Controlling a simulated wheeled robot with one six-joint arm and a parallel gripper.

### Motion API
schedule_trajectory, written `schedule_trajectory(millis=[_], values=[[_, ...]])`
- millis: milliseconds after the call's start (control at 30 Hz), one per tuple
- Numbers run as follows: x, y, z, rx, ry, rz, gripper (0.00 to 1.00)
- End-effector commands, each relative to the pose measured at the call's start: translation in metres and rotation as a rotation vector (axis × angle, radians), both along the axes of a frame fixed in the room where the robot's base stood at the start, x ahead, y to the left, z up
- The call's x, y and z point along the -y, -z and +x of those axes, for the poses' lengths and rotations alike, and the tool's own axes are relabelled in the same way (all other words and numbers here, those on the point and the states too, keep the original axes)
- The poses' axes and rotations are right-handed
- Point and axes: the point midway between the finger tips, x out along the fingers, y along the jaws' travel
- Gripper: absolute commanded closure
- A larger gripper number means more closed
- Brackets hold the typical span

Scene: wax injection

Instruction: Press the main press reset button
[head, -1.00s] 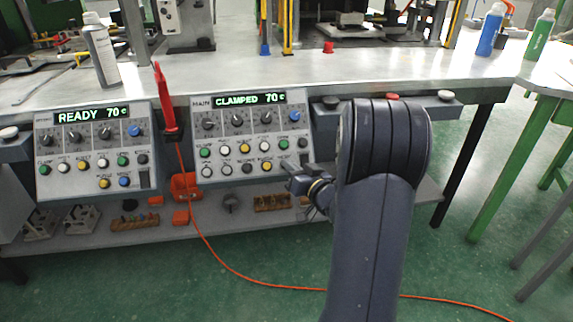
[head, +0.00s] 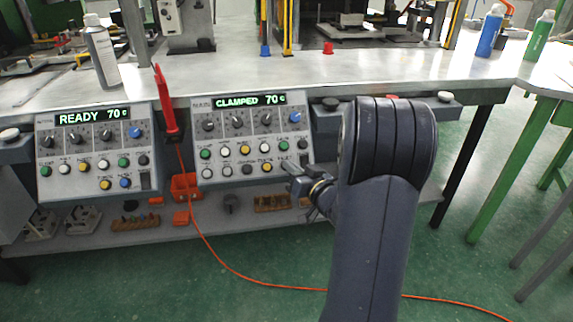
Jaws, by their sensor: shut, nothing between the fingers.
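The main press control panel (head: 200,120) is the right of two panels on the bench front. Its display (head: 249,101) reads CLAMPED 70 c. Below its knobs are two rows of round buttons. A yellow button (head: 244,150) sits in the upper row and another yellow button (head: 265,167) in the lower row. The button labels are too small to read surely, so I cannot tell which is reset. My gripper (head: 289,168) is shut and empty, pointing left at the panel's lower right. It hides part of the lower row; whether it touches the panel cannot be told.
The left panel (head: 92,118) reads READY 70 c. A red pen-like tool (head: 164,100) stands between the panels, with an orange cable running to the floor. A white spray bottle (head: 102,52) stands on the bench (head: 380,68).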

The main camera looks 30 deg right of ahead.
Motion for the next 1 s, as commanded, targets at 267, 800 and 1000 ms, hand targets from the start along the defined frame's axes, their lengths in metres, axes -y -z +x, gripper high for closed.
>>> schedule_trajectory(millis=[267, 800, 1000], values=[[-0.002, -0.009, -0.007, 0.0, 0.0, 0.0, 1.0], [-0.011, -0.032, -0.037, -0.001, 0.0, 0.001, 1.0], [-0.011, -0.032, -0.037, 0.0, 0.0, 0.0, 1.0]])
